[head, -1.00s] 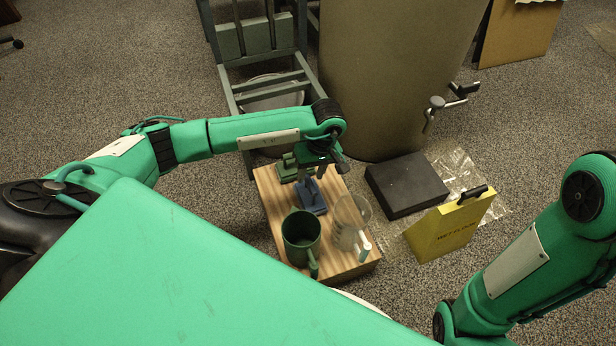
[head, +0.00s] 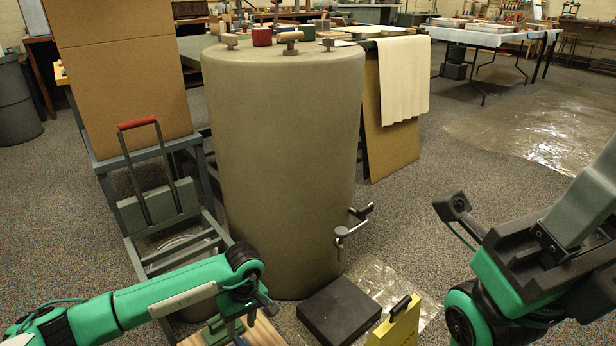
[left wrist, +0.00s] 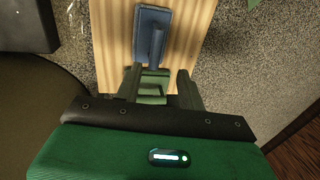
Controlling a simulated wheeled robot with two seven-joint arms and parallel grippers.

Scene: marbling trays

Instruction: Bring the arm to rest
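My left arm reaches in from the lower left of the head view. Its gripper (head: 238,327) points down over a wooden board (head: 264,332), mostly cut off by the bottom edge. My right gripper (head: 588,205) is raised at the right edge of the head view. Its fingertips are out of frame.
A large tan drum (head: 285,160) with a tap stands behind the board. A black slab (head: 340,310) and a yellow sign (head: 400,325) are to the board's right.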

